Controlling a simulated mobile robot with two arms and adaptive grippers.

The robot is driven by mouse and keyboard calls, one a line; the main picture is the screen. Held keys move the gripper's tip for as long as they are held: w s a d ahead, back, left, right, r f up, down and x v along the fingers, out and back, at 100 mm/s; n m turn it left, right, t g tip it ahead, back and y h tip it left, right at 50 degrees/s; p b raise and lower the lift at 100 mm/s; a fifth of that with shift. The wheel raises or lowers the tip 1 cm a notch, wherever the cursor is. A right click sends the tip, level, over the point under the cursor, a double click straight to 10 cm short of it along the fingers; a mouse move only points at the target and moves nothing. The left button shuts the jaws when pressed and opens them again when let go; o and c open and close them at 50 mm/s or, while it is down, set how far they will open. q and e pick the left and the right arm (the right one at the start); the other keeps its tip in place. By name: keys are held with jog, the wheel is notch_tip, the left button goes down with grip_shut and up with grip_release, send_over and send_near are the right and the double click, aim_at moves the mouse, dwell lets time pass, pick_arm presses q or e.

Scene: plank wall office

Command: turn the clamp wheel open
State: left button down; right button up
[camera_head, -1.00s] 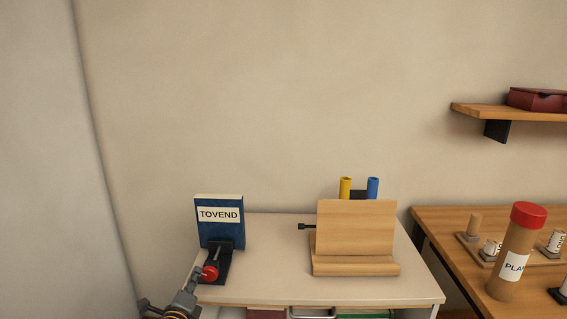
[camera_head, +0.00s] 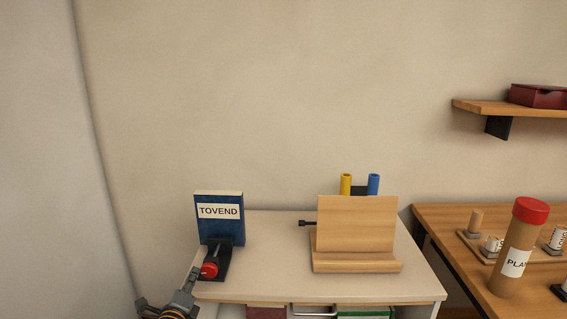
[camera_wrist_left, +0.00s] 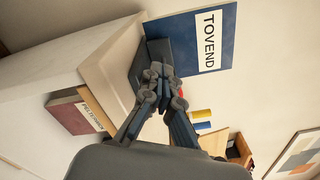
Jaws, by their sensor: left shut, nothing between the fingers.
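The clamp wheel (camera_head: 209,270) is a small red knob at the front of a black clamp stand (camera_head: 224,262) on the white table's left side. The stand holds a blue book (camera_head: 220,227) labelled TOVEND upright behind it. My left gripper (camera_head: 193,275) is just left of and in front of the wheel; I cannot tell if it touches. In the left wrist view my left gripper (camera_wrist_left: 160,76) is shut with nothing between its fingers, in front of the black stand (camera_wrist_left: 153,58). The fingers hide most of the wheel there; only a sliver of red shows. My right gripper is not in view.
A wooden stand (camera_head: 356,225) sits on the white table (camera_head: 275,260), with a yellow tube (camera_head: 346,184) and a blue tube (camera_head: 373,185) behind it. The tabletop between clamp and stand is clear. A wooden desk (camera_head: 440,226) with a red-capped tube (camera_head: 516,240) is at right.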

pick_arm(q)
jog(key=shift+a, duration=0.1)
jog(key=shift+s, duration=0.3)
jog(key=shift+s+a+p, duration=0.15)
jog(key=shift+s+p, duration=0.25)
jog(key=shift+s, duration=0.95)
jog(key=shift+s+a+p, duration=0.1)
jog(key=shift+s+p, duration=0.25)
jog(key=shift+s, duration=1)
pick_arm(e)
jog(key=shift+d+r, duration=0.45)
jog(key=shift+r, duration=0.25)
pick_arm(q)
jog(key=shift+r, duration=0.1)
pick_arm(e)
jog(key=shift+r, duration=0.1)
